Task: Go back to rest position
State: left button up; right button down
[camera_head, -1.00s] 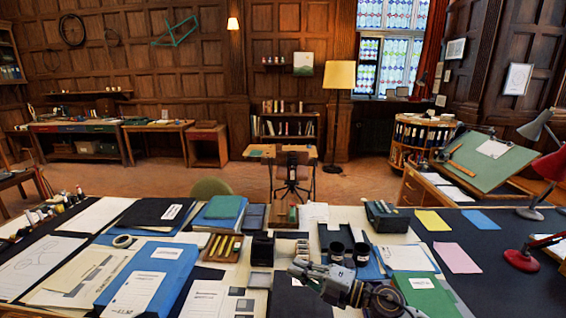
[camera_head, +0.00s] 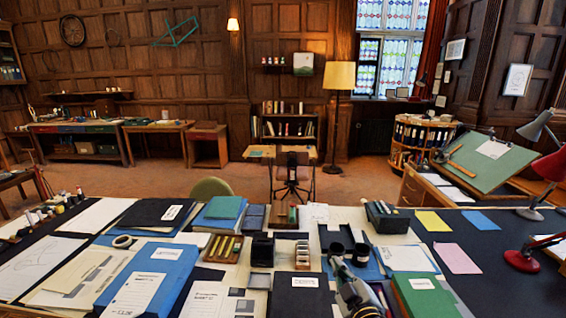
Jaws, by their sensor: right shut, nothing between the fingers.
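My right gripper (camera_head: 340,268) reaches up from the bottom edge, right of centre, over the cluttered desk. It is shut and holds nothing. Its tip shows just in front of two dark cups (camera_head: 361,254), and I cannot tell whether it touches anything. A black folder (camera_head: 300,298) with a white label lies to its left. A green folder (camera_head: 424,297) lies to its right. My left gripper is not in view.
Blue binders (camera_head: 153,272) and papers fill the desk's left side. A pen tray (camera_head: 223,247) lies near the middle. A red lamp (camera_head: 522,260) stands at the right on the dark desk top, beside a pink sheet (camera_head: 457,258). A chair (camera_head: 291,172) stands beyond.

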jog(key=s+d+f+m+g+h, duration=0.4)
jog(key=s+d+f+m+g, duration=0.25)
jog(key=s+f, duration=0.45)
jog(key=s+f+m+g+y, duration=0.1)
jog(key=s+f+g, duration=0.7)
jog(key=s, duration=0.6)
jog(key=s+f, duration=0.3)
jog(key=f, duration=3.1)
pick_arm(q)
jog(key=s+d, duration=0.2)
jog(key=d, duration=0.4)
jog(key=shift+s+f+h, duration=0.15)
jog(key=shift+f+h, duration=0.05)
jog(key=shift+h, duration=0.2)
pick_arm(e)
jog(key=s+d+f+g, duration=0.1)
jog(key=s+d+f, duration=0.1)
jog(key=s+f, duration=0.7)
jog(key=s+d+f+g, duration=0.1)
jog(key=s+d+f, duration=0.1)
jog(key=s+f, duration=0.7)
jog(key=s, duration=0.4)
jog(key=shift+s+f, duration=0.15)
jog(key=shift+f, duration=0.1)
